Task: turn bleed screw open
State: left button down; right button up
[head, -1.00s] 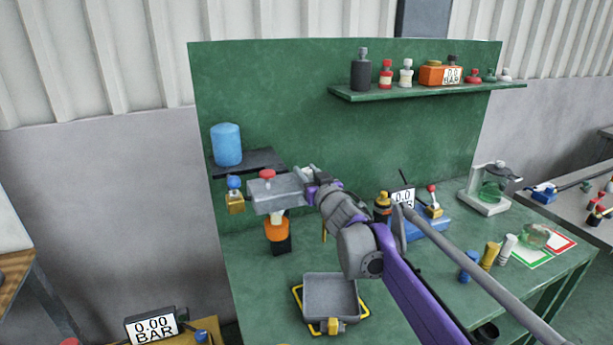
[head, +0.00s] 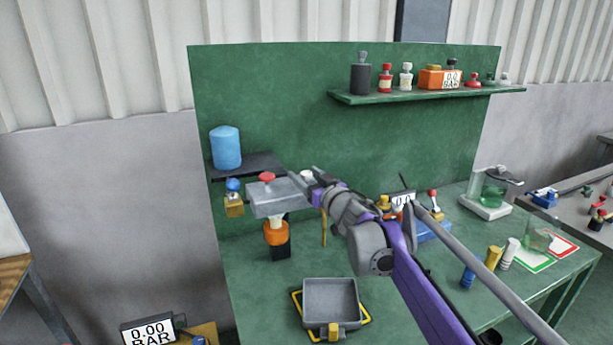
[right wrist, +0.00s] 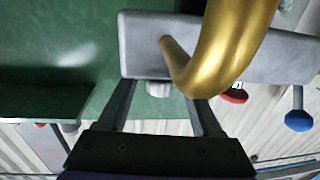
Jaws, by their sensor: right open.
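A grey block (head: 281,197) with a red knob (head: 267,178) on top hangs at the left of the green bench; it also shows in the right wrist view (right wrist: 140,45). A blue knob on a brass valve (head: 234,206) is at its left. A short pale cylinder (right wrist: 158,88) sticks out from the block's edge; it may be the bleed screw. My right gripper (head: 303,178) is open at the block's right end. In the right wrist view its fingers (right wrist: 160,97) stand either side of the cylinder, and contact cannot be told. A brass pipe (right wrist: 225,45) crosses close to the camera. My left gripper is out of view.
A grey tray (head: 331,299) sits in front on the bench. An orange and black container (head: 277,240) stands below the block. A shelf (head: 430,95) with several bottles is above right. A glass vessel on a white stand (head: 490,197) is at the right.

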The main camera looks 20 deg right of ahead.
jog(key=s, duration=1.1)
jog(key=shift+d, duration=0.25)
jog(key=s+a+f+g+p, duration=0.2)
jog(key=s+a+f+g, duration=0.2)
jog(key=s+f, duration=0.4)
jog(key=s+a+f+g+p, duration=0.2)
jog(key=s+a+f+g, duration=0.2)
jog(key=s+f, duration=0.4)
jog(key=s+a+f+g+h+p, duration=0.1)
jog(key=s+a+f+g+p, duration=0.2)
jog(key=s+a+f, duration=0.3)
jog(key=s+f+g, duration=0.1)
jog(key=s+f, duration=0.2)
jog(key=s, duration=0.3)
jog(key=shift+a+m+g, duration=0.3)
